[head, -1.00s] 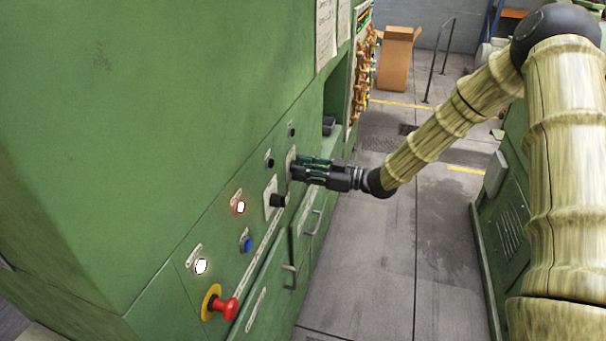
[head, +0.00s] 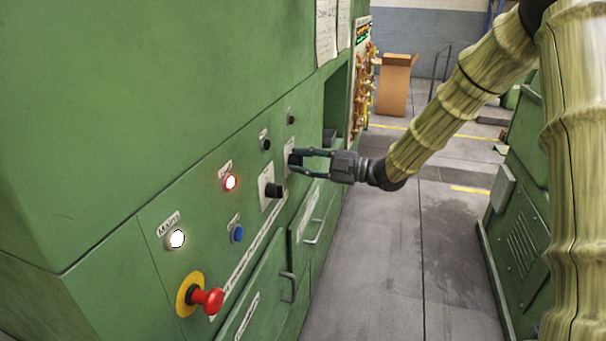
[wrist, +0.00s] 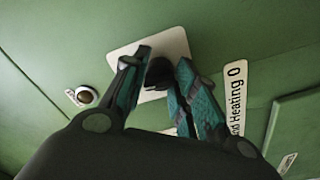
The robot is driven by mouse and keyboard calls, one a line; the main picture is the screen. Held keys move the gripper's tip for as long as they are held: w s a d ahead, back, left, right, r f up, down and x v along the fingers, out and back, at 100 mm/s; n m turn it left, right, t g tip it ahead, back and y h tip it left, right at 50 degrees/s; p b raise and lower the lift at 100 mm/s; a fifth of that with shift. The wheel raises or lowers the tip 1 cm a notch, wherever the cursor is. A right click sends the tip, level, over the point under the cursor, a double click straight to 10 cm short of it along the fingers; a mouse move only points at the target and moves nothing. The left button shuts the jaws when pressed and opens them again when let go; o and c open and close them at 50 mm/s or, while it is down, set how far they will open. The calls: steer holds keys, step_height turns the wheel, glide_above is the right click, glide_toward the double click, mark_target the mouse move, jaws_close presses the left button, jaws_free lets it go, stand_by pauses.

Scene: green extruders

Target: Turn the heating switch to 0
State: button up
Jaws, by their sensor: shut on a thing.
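The switch is a black knob (wrist: 158,73) on a pale square plate (wrist: 172,44) on the green machine panel. In the wrist view, a white label (wrist: 236,88) beside it reads "…nd Heating 0". My gripper (wrist: 162,72) has one finger on each side of the knob and is shut on it. In the head view, my gripper (head: 297,160) reaches the plate (head: 289,146) from the right, its two fingers one above the other. The fingertips partly cover the knob, and its pointing direction cannot be told.
A second black knob (head: 273,190) is nearer on the panel. Also there are a lit red lamp (head: 230,183), a lit white lamp (head: 176,239), a blue button (head: 237,233) and a red emergency button (head: 207,300). Drawer handles (head: 313,232) stick out below. The aisle floor (head: 380,270) is clear.

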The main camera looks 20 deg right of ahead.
steer(key=shift+f+n+b, duration=0.1)
steer(key=shift+n+b, duration=0.5)
steer(key=shift+b, duration=0.1)
steer(key=shift+c, duration=0.2)
steer(key=shift+o, duration=0.2)
steer(key=shift+c, duration=0.2)
steer(key=o, duration=1.1)
steer(key=shift+c, duration=0.2)
steer(key=v, duration=1.2)
